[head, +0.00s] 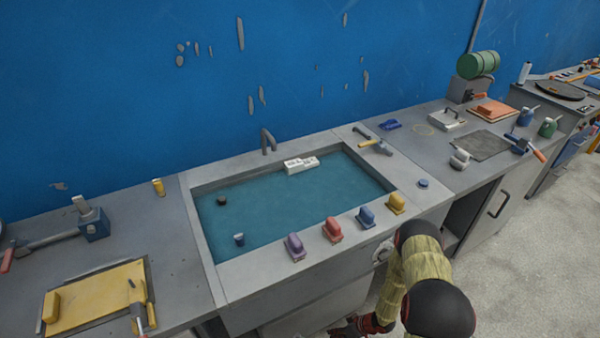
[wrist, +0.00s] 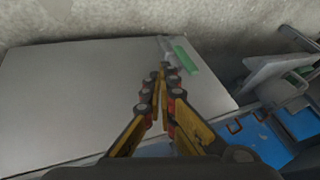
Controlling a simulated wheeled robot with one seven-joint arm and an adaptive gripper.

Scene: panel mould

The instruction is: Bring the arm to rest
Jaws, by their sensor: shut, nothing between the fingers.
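My arm comes in at the lower right of the head view, bent low in front of the workbench (head: 130,215). My gripper (head: 352,328) shows only partly at the bottom edge there, below the front of the sink. In the wrist view my gripper (wrist: 162,72) is shut, its fingertips together with nothing between them. Behind the fingertips lies a pale flat surface (wrist: 75,95) with a green item (wrist: 186,60) near its far edge.
The sink basin (head: 290,205) is sunk in the bench. Purple (head: 294,246), red (head: 332,229), blue (head: 366,216) and yellow (head: 396,202) blocks stand along its front rim, close to my arm. A blue wall (head: 300,60) stands behind. Open floor (head: 540,240) lies at right.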

